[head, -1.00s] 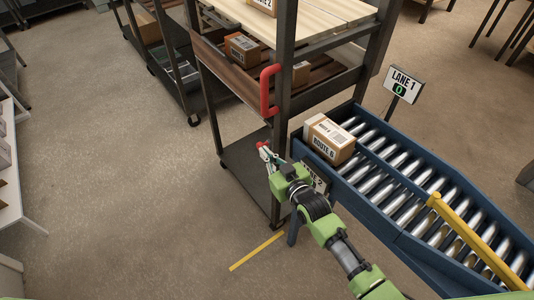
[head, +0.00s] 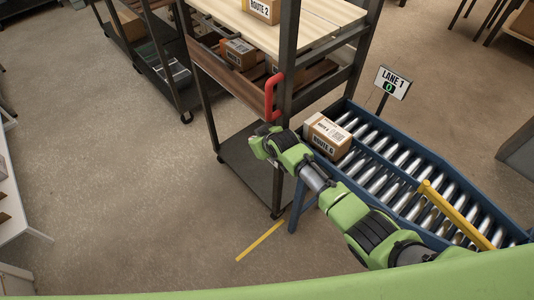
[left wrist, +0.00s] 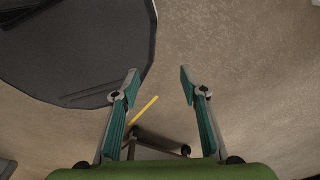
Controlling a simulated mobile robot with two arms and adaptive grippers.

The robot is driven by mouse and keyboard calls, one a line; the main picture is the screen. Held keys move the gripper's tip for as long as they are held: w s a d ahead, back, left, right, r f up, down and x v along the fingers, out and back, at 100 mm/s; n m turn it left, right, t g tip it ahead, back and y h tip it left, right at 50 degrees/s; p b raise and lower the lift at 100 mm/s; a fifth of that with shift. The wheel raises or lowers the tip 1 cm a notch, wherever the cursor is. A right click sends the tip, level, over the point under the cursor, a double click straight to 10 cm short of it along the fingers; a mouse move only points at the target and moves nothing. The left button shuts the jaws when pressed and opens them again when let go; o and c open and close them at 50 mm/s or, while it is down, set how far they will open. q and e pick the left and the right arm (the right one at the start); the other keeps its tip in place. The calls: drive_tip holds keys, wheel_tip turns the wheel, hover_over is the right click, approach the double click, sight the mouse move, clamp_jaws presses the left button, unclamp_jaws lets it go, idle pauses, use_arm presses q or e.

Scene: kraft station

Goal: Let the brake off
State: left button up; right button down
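A red handle (head: 272,94) is fixed to the front upright of a shelf cart (head: 285,70). It stands vertical, and I cannot tell whether it is the brake. My right gripper (head: 259,138), on the green arm from the lower right, is just below the handle, near the same upright. Its fingers are hidden behind the hand, and I see no clear contact with the handle. My left gripper shows in the left wrist view (left wrist: 160,82), with teal fingers wide apart and nothing between them, above bare floor. It is not in the head view.
A blue roller conveyor (head: 400,190) with a yellow bar (head: 455,214) stands at the right. A carton marked Route 6 (head: 326,136) sits at its upper end, beside the Lane 1 sign (head: 392,82). The floor left of the cart is open, with a yellow line (head: 261,241).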

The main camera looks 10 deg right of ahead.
use_arm(q)
wheel_tip(320, 180, down, 6)
drive_tip(key=d+b, duration=0.1)
drive_tip(key=b, duration=0.4)
drive_tip(key=shift+d, duration=0.15)
use_arm(e)
drive_tip(key=shift+a+r+x, duration=0.1)
drive_tip(key=shift+a+x, duration=0.05)
drive_tip(key=shift+x, duration=0.75)
drive_tip(key=shift+a+r+x, duration=0.15)
drive_tip(key=shift+a+x, duration=0.05)
drive_tip(key=shift+x, duration=0.75)
drive_tip(key=shift+a+r+x, duration=0.1)
drive_tip(key=shift+a+x, duration=0.05)
drive_tip(key=shift+x, duration=0.75)
use_arm(q)
drive_tip(key=shift+w+b, duration=0.1)
drive_tip(key=shift+b, duration=0.2)
use_arm(e)
drive_tip(key=shift+w, duration=0.2)
drive_tip(key=shift+f, duration=0.1)
drive_tip(key=v, duration=1.2)
